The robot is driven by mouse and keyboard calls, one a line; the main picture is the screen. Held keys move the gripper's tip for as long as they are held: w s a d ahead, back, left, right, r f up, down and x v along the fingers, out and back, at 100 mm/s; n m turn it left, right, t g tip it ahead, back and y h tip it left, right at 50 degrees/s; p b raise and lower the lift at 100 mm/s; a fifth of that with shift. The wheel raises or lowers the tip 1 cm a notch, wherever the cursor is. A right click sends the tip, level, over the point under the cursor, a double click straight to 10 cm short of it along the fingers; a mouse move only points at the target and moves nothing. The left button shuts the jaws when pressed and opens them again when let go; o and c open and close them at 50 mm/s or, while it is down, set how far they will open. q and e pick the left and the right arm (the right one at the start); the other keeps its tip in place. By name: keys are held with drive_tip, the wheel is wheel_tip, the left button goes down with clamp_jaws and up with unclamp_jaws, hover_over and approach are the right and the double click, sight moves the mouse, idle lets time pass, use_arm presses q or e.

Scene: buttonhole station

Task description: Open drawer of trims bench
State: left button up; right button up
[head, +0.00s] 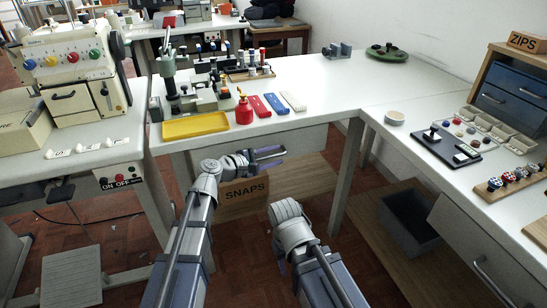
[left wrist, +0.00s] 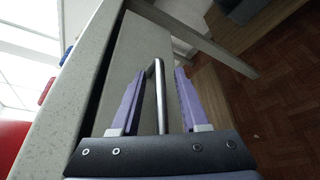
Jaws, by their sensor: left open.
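The bench drawer (head: 303,138) is a pale grey front under the white middle bench (head: 325,95). It looks closed in the head view. In the left wrist view the drawer front (left wrist: 138,45) carries a straight metal bar handle (left wrist: 159,95). My left gripper (head: 274,153) is in front of the drawer. In the left wrist view its two purple fingers (left wrist: 159,75) are open, one on each side of the handle, with gaps between them and the bar.
A box labelled SNAPS (head: 245,192) sits below the bench, under my left gripper. A bench leg (head: 346,175) stands to the right of it. A yellow tray (head: 195,126) and a red bottle (head: 244,108) stand near the bench's front edge. A dark bin (head: 398,225) lies at right.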

use_arm(q)
clamp_jaws()
idle(0.4)
idle(1.1)
